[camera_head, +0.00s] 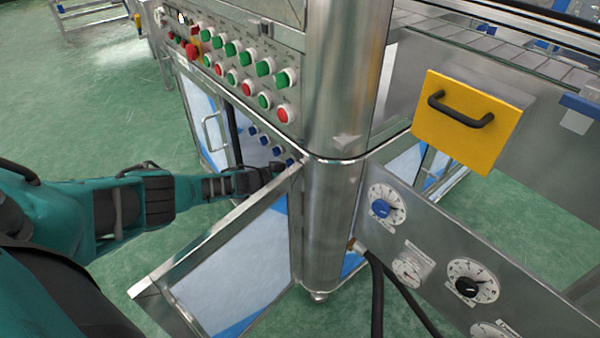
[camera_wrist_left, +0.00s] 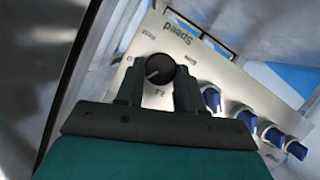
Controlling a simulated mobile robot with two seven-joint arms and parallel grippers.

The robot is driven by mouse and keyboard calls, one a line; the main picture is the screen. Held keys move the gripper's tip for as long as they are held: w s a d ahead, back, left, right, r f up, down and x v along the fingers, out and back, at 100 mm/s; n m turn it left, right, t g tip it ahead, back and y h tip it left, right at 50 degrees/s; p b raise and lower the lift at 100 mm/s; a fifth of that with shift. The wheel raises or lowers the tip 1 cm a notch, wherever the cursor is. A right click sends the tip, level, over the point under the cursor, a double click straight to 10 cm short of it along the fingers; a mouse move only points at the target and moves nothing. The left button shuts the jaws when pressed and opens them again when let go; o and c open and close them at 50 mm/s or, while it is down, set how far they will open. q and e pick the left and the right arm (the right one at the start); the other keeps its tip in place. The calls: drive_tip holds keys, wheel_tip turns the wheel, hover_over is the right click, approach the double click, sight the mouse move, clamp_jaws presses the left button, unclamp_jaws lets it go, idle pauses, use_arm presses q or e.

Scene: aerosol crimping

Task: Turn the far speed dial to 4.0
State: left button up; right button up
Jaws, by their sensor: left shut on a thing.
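The speed dial (camera_wrist_left: 160,68) is a round black knob with a pale pointer line, on a metal panel (camera_wrist_left: 190,62) lettered "Speed" in the left wrist view. The pointer angles toward the picture's lower left. Small scale marks around the knob are hard to read. My left gripper (camera_wrist_left: 158,85) is shut on this dial, one finger at each side. In the head view my left gripper (camera_head: 277,168) reaches behind the opened cabinet door, and the dial is hidden there. My right gripper is not in view.
Several blue knobs (camera_wrist_left: 211,98) line the panel beside the dial. The open glass door (camera_head: 235,265) stands close below my left arm, and a thick steel column (camera_head: 335,215) is to its right. Green and red buttons (camera_head: 264,67) sit above. More dials (camera_head: 470,284) are at right.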

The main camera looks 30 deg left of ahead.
use_arm(q)
drive_tip(key=shift+d+r+m+y+p, duration=0.1)
drive_tip(key=shift+m+y+p, duration=0.25)
drive_tip(key=shift+m, duration=0.25)
drive_tip(key=o, duration=1)
drive_tip(key=shift+o, duration=0.2)
drive_tip(key=shift+s, duration=0.1)
drive_tip(key=p+v, duration=0.7)
drive_tip(key=v, duration=0.5)
drive_tip(key=shift+s, duration=0.4)
